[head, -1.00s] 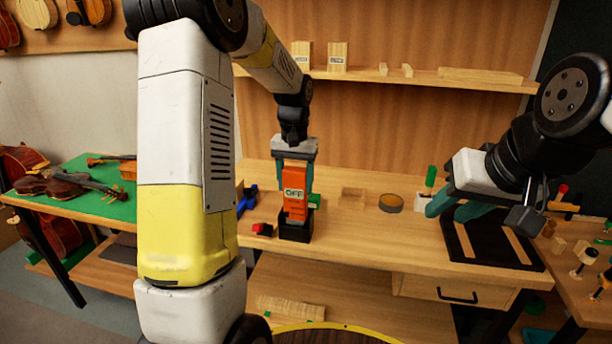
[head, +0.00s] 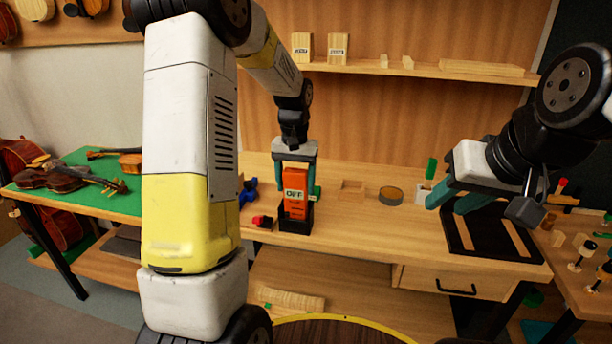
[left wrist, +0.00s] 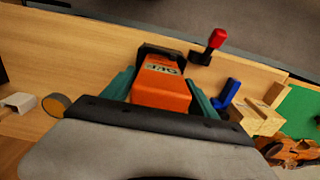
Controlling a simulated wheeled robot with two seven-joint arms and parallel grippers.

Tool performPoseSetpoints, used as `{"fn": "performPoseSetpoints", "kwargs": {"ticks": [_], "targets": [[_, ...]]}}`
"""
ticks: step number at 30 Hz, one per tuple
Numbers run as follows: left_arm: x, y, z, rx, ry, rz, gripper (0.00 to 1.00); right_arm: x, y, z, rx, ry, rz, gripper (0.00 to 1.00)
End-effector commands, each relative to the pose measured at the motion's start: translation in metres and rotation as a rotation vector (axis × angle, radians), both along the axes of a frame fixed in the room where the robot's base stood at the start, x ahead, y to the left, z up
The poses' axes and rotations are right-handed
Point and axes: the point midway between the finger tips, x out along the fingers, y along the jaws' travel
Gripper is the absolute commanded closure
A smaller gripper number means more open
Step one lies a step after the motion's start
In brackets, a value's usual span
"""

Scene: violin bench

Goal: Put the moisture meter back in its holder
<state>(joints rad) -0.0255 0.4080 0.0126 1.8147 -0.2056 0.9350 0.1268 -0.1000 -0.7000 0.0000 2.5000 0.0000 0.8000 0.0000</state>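The orange moisture meter (head: 296,206), labelled OFF, stands upright with its lower end in the black holder (head: 294,226) on the bench. My left gripper (head: 297,184) comes down from above, its teal fingers on both sides of the meter, and looks shut on it. In the left wrist view the meter (left wrist: 160,92) lies between the fingers and reaches into the holder (left wrist: 158,50); the holder's inside is hidden. My right gripper (head: 447,203) is open and empty, over the bench at the right, well away from the meter.
A red-and-black item (head: 262,221) and a blue tool (head: 248,192) are left of the holder. A black mat (head: 462,238) lies at the right. The bench front is clear.

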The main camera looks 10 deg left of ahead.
Motion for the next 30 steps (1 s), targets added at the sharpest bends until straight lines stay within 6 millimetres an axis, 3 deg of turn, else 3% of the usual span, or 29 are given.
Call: {"fn": "performPoseSetpoints", "kwargs": {"ticks": [2, 13, 24, 30], "targets": [[0.0, 0.0, 0.0, 0.0, 0.0, 0.0, 0.17, 0.0, 0.0, 0.0, 0.0, 0.0, 0.0, 0.64], [0.0, 0.0, 0.006, 0.0, -0.002, 0.0, 0.17, 0.0, 0.0, 0.0, 0.0, 0.0, 0.0, 0.64], [0.001, 0.0, 0.064, 0.0, -0.003, -0.001, 0.17, 0.0, 0.0, 0.0, 0.0, 0.0, 0.0, 0.64], [-0.005, 0.0, 0.084, -0.005, -0.015, 0.0, 0.17, 0.0, 0.0, 0.0, 0.0, 0.0, 0.0, 0.64]]}}
